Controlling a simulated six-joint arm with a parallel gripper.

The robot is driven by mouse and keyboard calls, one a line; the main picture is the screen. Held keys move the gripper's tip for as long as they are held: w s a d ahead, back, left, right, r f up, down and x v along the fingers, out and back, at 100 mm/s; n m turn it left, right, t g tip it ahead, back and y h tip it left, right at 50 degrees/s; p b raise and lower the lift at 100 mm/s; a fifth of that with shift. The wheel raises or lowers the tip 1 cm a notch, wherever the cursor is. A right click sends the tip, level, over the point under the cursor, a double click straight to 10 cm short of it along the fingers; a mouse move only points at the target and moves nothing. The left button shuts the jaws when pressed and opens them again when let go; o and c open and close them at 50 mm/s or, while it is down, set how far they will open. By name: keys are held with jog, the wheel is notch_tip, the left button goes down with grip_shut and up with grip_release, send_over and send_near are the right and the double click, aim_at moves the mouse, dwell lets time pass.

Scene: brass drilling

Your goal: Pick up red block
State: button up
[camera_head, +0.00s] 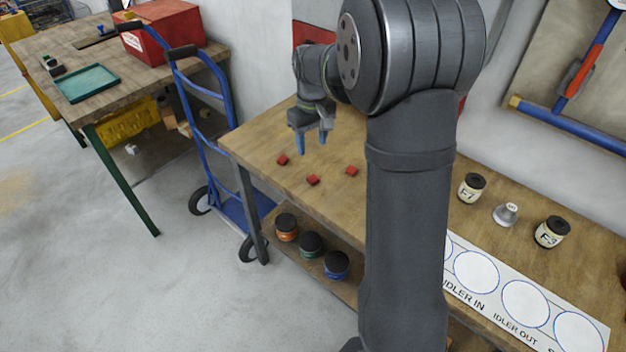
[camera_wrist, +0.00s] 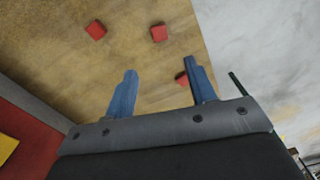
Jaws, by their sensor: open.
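Three small red blocks lie apart on the wooden table: a left one (camera_head: 282,160), a front one (camera_head: 313,180) and a right one (camera_head: 351,171). My gripper (camera_head: 314,146) is above the table near the left block, with its blue fingers apart and nothing between them. In the wrist view the gripper (camera_wrist: 158,85) also shows open. Two red blocks lie beyond the fingertips there, one at upper left (camera_wrist: 95,30) and one at upper middle (camera_wrist: 158,33). A third red block (camera_wrist: 182,79) is partly hidden behind the right finger.
Black-lidded jars (camera_head: 472,187) and a small grey weight (camera_head: 506,214) stand on the table at right, by a white board with circles (camera_head: 525,303). A blue hand truck (camera_head: 207,95) stands at the table's left end. The wood around the blocks is clear.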

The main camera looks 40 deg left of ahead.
send_over(313, 178)
jog(key=f, duration=0.6)
jog(key=shift+w+a+f, duration=0.1)
jog(key=shift+a+f, duration=0.1)
jog(key=shift+d+f, duration=0.15)
jog(key=shift+f, duration=1.15)
jog(key=shift+d+f, duration=0.1)
jog(key=shift+f, duration=1.2)
jog(key=c, duration=1.1)
jog(key=shift+r, duration=0.1)
jog(key=shift+r, duration=0.6)
notch_tip(313, 178, up, 3)
jog(key=w+d+r, duration=0.4)
jog(key=d+r, duration=0.2)
jog(key=d, duration=0.5)
jog(key=shift+r, duration=0.3)
